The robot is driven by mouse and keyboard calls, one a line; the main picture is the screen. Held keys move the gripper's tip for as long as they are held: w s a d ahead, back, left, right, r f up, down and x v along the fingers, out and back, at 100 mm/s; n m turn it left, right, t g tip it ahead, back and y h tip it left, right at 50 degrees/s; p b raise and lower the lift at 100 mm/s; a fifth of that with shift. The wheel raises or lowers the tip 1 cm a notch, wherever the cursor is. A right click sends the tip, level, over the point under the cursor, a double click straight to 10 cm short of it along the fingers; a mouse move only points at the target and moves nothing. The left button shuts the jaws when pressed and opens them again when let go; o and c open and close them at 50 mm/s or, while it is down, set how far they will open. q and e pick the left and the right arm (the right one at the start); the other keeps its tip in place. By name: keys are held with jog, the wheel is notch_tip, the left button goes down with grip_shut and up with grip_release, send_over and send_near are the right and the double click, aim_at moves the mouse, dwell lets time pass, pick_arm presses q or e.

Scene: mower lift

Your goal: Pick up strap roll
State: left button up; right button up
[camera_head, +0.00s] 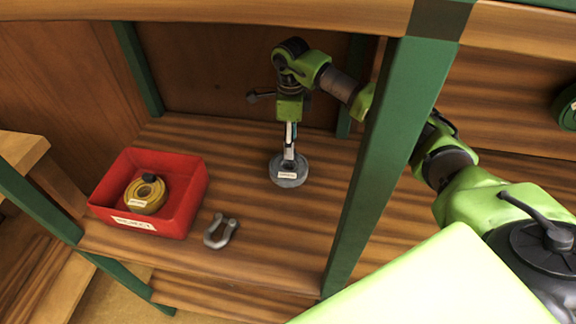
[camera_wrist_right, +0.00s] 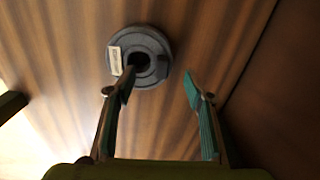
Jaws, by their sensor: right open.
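A grey strap roll (camera_head: 290,172) with a dark centre hole and a white label lies flat on the wooden shelf. It also shows in the right wrist view (camera_wrist_right: 156,42). My right gripper (camera_head: 289,154) points down at the roll from above. In the right wrist view the gripper (camera_wrist_right: 160,78) is open with nothing held. One finger's tip overlaps the roll's hole; the other finger is to the right of the roll's rim. I cannot tell if the first tip is inside the hole or above it. My left gripper is not in view.
A red bin (camera_head: 190,208) holding a yellow roll (camera_head: 146,196) stands at the shelf's left. A grey shackle (camera_head: 220,231) lies near the front edge. A green post (camera_head: 388,150) stands in front of my right arm. Bare shelf (camera_head: 270,235) lies around the grey roll.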

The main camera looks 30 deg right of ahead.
aim_at(289, 166)
jog(key=shift+f, duration=0.5)
notch_tip(289, 166, down, 4)
jog(key=shift+w+r+p, duration=0.15)
jog(key=shift+r+p, duration=0.05)
jog(key=shift+p, duration=0.7)
jog(key=shift+f, duration=0.45)
jog(key=c, duration=1.2)
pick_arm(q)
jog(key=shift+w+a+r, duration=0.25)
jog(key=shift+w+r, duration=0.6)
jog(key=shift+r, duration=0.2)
pick_arm(e)
grip_shut()
